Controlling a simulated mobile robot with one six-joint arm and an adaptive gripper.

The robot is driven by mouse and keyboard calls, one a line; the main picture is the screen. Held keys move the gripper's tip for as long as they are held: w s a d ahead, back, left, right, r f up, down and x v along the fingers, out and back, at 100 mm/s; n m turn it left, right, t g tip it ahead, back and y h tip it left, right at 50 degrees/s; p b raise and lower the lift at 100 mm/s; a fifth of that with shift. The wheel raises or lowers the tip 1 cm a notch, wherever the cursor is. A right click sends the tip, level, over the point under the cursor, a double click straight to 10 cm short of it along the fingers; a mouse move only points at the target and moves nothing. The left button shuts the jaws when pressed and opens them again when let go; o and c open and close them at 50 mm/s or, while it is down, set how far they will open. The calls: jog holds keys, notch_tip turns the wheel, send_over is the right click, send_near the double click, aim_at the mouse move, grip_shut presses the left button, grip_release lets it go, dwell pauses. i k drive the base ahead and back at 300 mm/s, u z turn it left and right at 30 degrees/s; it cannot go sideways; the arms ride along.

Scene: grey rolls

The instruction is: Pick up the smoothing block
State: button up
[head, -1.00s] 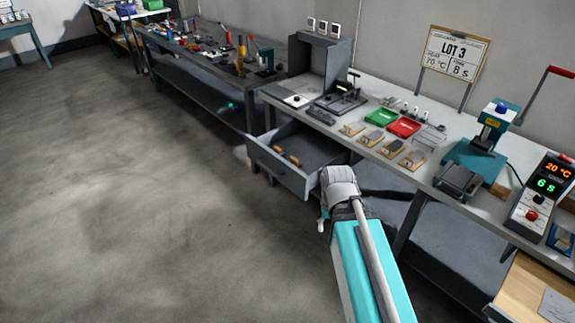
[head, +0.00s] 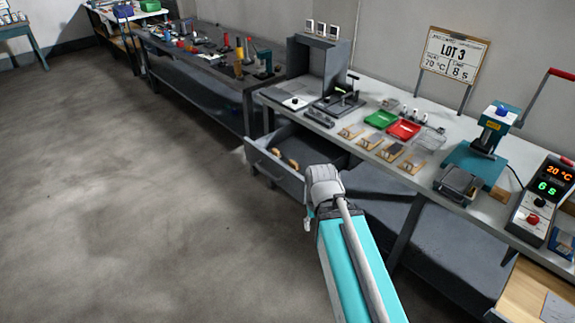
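I cannot tell for sure which item is the smoothing block. Two small tan pieces (head: 284,158) lie in the open grey drawer (head: 268,167) under the bench; they are too small to identify. Several wooden boards with grey tops (head: 390,152) lie in a row along the bench's front edge. My arm reaches up from the bottom of the head view, and its pale end is in front of the drawer's right side. My gripper (head: 307,222) shows only as a small piece below that end; its fingers are mostly hidden.
The grey bench (head: 440,118) carries a green tray (head: 380,119), a red tray (head: 404,129), a wire rack (head: 430,138) and a teal press (head: 480,150). A control box (head: 541,200) stands at the right. The open drawer juts out over clear floor (head: 130,210) at the left.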

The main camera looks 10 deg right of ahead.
aim_at(293, 164)
jog(key=i, duration=0.9)
jog(key=z, duration=0.05)
